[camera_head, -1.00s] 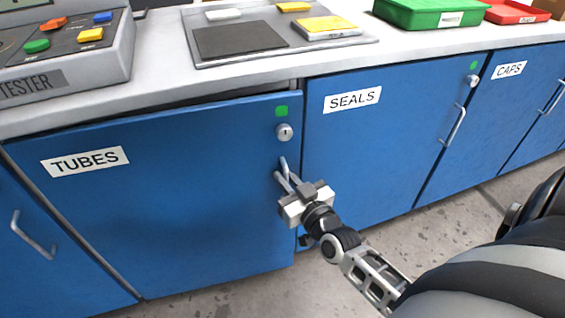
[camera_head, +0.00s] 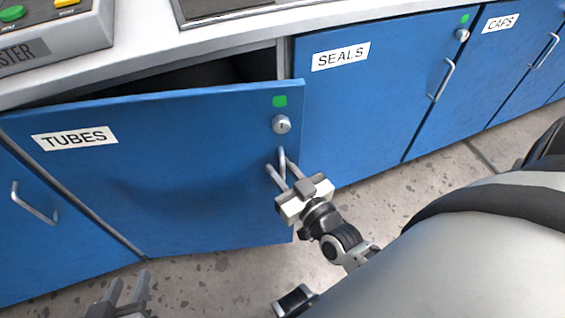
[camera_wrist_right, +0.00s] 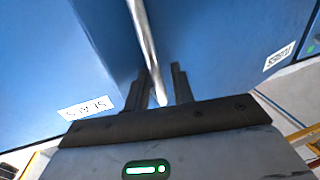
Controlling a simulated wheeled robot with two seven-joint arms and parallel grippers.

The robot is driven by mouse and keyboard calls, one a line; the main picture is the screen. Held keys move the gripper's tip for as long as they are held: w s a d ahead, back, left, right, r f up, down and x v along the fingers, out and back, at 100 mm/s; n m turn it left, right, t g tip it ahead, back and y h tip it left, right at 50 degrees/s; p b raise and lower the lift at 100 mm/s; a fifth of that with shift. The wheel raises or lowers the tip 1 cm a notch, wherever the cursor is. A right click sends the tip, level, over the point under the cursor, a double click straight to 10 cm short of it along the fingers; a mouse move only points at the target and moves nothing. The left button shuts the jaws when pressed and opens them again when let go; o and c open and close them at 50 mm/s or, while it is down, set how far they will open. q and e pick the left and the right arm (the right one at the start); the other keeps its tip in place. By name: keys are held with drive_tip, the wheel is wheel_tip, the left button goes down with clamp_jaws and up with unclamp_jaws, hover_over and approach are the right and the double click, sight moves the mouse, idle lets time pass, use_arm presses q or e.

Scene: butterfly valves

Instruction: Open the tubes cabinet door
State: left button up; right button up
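The blue tubes cabinet door (camera_head: 190,195) stands ajar, its right edge swung out from the cabinet and a dark gap along its top. Its metal handle (camera_head: 282,158) is near that right edge, below a round lock (camera_head: 281,124) and a green square. My right gripper (camera_head: 281,169) is at the handle, shut on it, with a finger on either side. In the right wrist view the handle bar (camera_wrist_right: 146,40) runs down between the fingers; exact contact is hard to see. My left gripper (camera_head: 128,290) is low at the left, in front of the door, open and empty.
The seals door (camera_head: 370,110) and caps door (camera_head: 520,70) to the right are closed. A grey tester (camera_head: 55,35) stands on the counter above. The floor (camera_head: 220,275) before the tubes door is clear apart from my arms.

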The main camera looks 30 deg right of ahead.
drive_tip(key=s, duration=0.6)
drive_tip(key=shift+d+p, duration=0.1)
drive_tip(key=shift+p, duration=0.2)
drive_tip(key=shift+s, duration=0.75)
